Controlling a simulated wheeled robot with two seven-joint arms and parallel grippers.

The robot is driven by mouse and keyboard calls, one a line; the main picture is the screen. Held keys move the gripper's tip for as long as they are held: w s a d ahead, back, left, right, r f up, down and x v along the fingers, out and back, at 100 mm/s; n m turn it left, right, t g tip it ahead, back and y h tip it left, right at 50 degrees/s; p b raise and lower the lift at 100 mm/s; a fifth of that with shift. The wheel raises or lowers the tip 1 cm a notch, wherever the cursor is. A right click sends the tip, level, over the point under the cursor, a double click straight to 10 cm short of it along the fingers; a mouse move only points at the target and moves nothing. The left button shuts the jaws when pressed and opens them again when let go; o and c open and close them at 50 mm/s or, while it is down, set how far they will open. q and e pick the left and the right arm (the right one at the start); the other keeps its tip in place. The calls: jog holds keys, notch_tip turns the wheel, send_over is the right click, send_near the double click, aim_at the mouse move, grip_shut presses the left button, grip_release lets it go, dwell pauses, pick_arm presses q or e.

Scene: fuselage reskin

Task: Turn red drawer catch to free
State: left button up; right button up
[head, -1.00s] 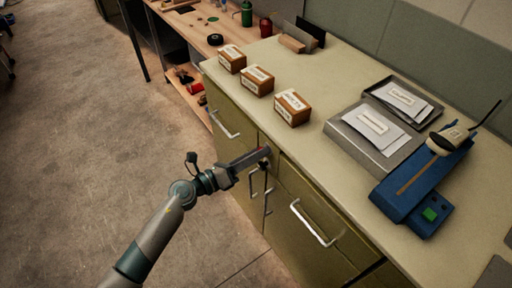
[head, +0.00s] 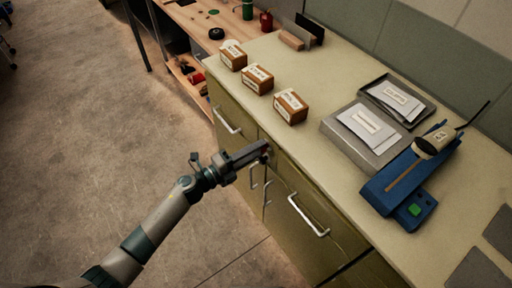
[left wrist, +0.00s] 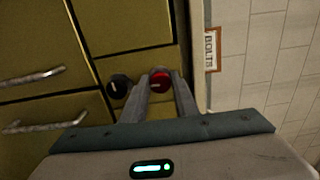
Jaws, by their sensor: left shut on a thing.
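The red drawer catch (left wrist: 160,80) is a round red knob with a pale mark, on the front of the olive cabinet (head: 310,240). In the left wrist view it sits between the fingertips of my left gripper (left wrist: 158,82). My left gripper also shows in the head view (head: 262,150), shut on the catch just below the counter edge. In the head view the fingers mostly hide the catch. A black knob (left wrist: 119,86) with a pale mark sits beside the red one, left of the fingers. My right gripper is in neither view.
Silver drawer handles (head: 308,215) stick out from the cabinet front. Several labelled boxes (head: 290,106) stand on the counter (head: 290,65), with grey trays (head: 360,138) and a blue device (head: 405,180) to the right. The floor at left is clear.

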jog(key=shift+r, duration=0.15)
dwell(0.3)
pick_arm(q)
jog(key=o, duration=1)
jog(key=b+v, duration=0.4)
jog(key=v, duration=1.3)
jog(key=shift+a, duration=0.15)
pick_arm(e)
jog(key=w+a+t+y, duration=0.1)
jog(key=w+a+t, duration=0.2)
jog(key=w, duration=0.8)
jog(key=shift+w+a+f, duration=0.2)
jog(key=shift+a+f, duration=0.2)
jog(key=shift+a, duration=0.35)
